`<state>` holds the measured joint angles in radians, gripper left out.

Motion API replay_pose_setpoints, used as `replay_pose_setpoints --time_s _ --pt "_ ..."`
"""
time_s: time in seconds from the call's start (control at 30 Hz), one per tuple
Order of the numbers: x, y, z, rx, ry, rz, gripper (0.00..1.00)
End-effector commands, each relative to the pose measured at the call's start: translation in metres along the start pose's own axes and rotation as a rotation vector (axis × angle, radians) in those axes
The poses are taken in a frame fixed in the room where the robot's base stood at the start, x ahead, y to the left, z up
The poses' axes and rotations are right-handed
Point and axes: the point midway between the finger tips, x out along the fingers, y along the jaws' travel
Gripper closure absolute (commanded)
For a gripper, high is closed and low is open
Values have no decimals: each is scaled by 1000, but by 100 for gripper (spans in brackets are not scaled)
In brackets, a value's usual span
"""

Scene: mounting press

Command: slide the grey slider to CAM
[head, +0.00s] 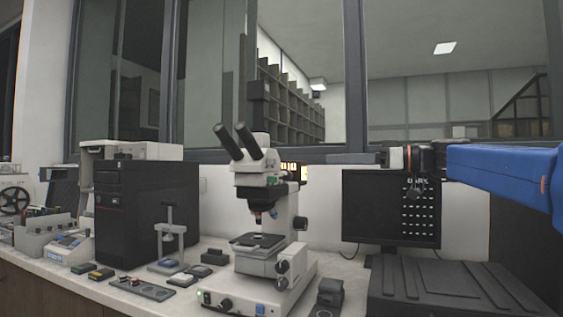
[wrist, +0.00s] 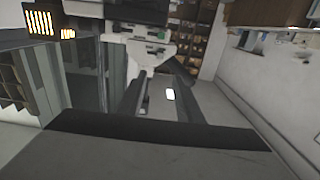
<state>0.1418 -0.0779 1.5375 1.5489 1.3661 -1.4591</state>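The microscope (head: 262,215) stands on the bench at mid-picture, with two dark eyepieces (head: 238,141) pointing up and left. Its pale head (head: 254,178) carries small green marks. The grey slider and the word CAM are too small to make out. The head also shows inverted at the top of the wrist view (wrist: 146,52). My gripper (head: 384,158) is in the air right of the microscope head, clear of it, at the end of the blue arm reaching in from the right. It is seen edge-on, so its opening cannot be judged. Nothing shows held in it.
A dark monitor (head: 391,209) stands behind and below my gripper. A black case (head: 147,213) and small bench items are left. A dark ribbed box (head: 440,287) is front right.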

Motion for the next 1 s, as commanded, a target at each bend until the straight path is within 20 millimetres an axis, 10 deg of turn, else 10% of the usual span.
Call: replay_pose_setpoints --time_s 1.0 --pt "151 0 1 2 -2 -1 67"
